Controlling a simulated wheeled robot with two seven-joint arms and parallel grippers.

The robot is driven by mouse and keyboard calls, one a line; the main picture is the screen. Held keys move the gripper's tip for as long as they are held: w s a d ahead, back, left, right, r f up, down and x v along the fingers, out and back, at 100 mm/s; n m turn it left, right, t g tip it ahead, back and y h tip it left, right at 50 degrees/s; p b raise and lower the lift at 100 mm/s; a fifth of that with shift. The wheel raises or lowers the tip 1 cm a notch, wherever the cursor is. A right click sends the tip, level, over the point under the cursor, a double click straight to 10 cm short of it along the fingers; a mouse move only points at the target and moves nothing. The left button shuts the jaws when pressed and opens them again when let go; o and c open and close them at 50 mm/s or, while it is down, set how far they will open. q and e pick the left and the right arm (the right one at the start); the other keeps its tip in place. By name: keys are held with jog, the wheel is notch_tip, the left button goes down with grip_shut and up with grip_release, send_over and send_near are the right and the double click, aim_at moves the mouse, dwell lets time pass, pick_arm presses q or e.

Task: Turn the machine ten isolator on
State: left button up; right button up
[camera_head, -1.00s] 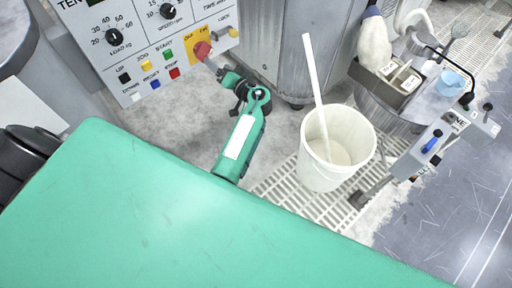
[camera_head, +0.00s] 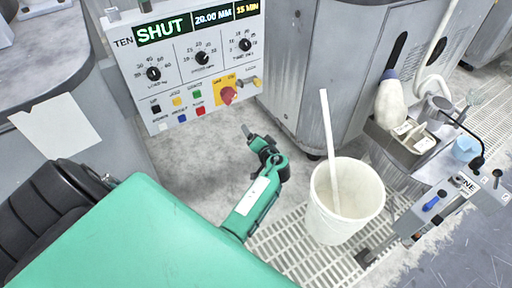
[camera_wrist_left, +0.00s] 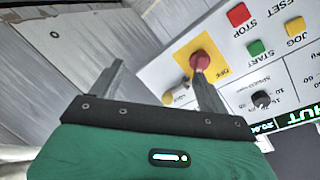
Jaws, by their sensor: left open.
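The machine ten isolator is a red knob (camera_head: 228,95) on a yellow plate, at the lower right of the white control panel (camera_head: 180,75) marked TEN. In the left wrist view the red knob (camera_wrist_left: 201,62) sits on its yellow plate, with an OFF label visible. My left gripper (camera_head: 246,131) is below and right of the knob in the head view, apart from it. In the left wrist view its two fingers (camera_wrist_left: 156,72) are spread with nothing between them. The knob shows just beyond the right finger's tip; exact depth is hard to tell. My right gripper is out of view.
The panel carries dials, several coloured buttons and a display reading SHUT. A key lock (camera_head: 249,82) is right of the isolator. A white bucket (camera_head: 345,200) with a stick stands on a grating (camera_head: 290,245). A grey machine cabinet (camera_head: 310,70) rises behind.

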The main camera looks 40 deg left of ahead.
pick_arm(q)
jog(key=s+d+f+m+h+p, duration=0.1)
jog(key=s+d+f+h+p, duration=0.1)
jog(key=f, duration=0.3)
jog(key=s+d+f+m+h+p, duration=0.1)
jog(key=s+d+f+h+p, duration=0.1)
jog(key=s+f, duration=0.2)
jog(key=s+d+f+m+g+h+p, duration=0.1)
jog(key=s+d+f+h+p, duration=0.1)
jog(key=f, duration=0.4)
jog(key=shift+s+d+m+p, duration=0.3)
jog(key=shift+s+m+p, duration=0.15)
jog(key=shift+p, duration=0.1)
